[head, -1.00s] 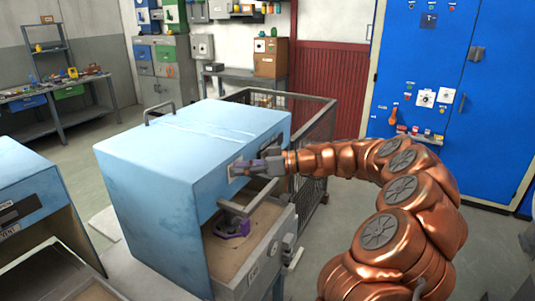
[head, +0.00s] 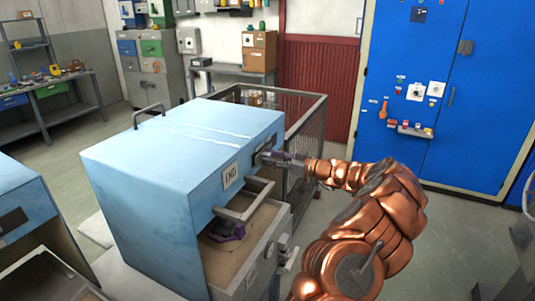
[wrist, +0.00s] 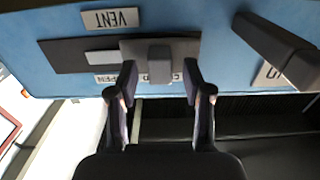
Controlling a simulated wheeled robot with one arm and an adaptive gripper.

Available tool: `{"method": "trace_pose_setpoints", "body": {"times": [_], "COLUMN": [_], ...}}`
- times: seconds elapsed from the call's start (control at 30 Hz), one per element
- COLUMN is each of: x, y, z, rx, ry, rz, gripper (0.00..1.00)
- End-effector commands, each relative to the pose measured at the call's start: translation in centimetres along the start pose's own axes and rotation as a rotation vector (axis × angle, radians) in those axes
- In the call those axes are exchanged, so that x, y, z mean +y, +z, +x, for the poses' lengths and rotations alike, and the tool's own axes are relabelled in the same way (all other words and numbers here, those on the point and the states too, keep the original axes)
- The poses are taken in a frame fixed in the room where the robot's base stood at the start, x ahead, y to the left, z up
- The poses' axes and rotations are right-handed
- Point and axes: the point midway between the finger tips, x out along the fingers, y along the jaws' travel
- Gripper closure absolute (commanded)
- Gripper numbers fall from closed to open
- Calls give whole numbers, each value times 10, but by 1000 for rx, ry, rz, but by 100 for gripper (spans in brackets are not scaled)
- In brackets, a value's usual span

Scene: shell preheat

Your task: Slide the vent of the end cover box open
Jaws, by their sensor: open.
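The end cover box is the light blue box (head: 150,165) with an END label (head: 231,175) on its front. In the wrist view its vent has a VENT label (wrist: 110,18), a dark slot plate (wrist: 60,57) and a grey slider with a knob (wrist: 160,62). The slider sits at the right end of the slot, above a partly hidden label that appears to start with C and end with D. My gripper (wrist: 160,76) is open, one finger each side of the knob, with visible gaps. It also shows at the box front in the head view (head: 275,157).
A grey handle (head: 245,203) juts out below the vent; beneath it an open compartment holds a purple object (head: 225,231). A wire mesh cage (head: 310,140) stands behind my gripper. Another blue box (head: 25,205) stands at left. A blue cabinet (head: 430,120) is at right.

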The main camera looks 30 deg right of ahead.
Motion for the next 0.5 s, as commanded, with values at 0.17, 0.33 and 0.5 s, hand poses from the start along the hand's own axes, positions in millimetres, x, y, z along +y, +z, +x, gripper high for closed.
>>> {"method": "trace_pose_setpoints", "body": {"times": [0.17,0.33,0.5], "x": [0,1,2], "y": [-2,0,0], "z": [16,21,20], "rx": [1,1,1], "ry": [0,1,3], "rz": [1,1,1], "gripper": [50,50,50]}}
